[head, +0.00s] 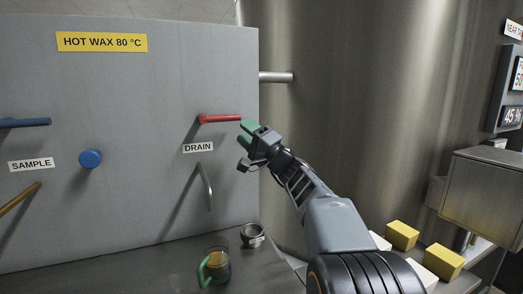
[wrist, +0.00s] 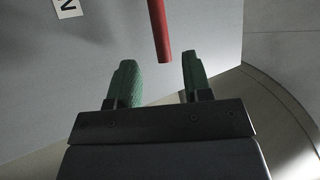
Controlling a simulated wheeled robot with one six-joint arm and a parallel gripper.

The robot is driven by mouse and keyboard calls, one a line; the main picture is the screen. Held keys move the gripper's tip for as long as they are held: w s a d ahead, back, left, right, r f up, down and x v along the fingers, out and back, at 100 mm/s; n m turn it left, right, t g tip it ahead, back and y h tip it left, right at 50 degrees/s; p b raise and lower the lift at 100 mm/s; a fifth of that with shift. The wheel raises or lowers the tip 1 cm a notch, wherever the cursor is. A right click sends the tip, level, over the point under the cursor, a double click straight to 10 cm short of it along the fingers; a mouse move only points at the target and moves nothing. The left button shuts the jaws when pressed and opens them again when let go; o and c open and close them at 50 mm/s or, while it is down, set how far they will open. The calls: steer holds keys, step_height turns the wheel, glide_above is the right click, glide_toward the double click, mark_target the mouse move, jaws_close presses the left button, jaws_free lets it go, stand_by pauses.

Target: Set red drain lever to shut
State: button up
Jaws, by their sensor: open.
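The red drain lever (head: 220,119) sticks out nearly level to the right from the grey panel, above the DRAIN label (head: 198,147). My gripper (head: 246,134) is at the lever's free right end, with its green fingers apart. In the wrist view the red lever (wrist: 160,32) comes down from the top, and its tip ends just ahead of the gap between the green fingertips (wrist: 158,72). The gripper is open and holds nothing. I cannot tell from the head view whether a finger touches the lever tip.
A curved grey spout (head: 207,187) hangs below the label. A glass mug with a green handle (head: 215,266) and a small metal ring-like piece (head: 252,236) stand on the ledge. A blue lever (head: 25,122) and blue knob (head: 90,159) are at left. Yellow blocks (head: 402,235) lie at right.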

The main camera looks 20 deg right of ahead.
steer(key=v, duration=0.6)
steer(key=shift+s+d+b, duration=0.15)
steer(key=shift+s+b, duration=0.15)
steer(key=shift+b, duration=0.05)
steer(key=shift+f, duration=0.2)
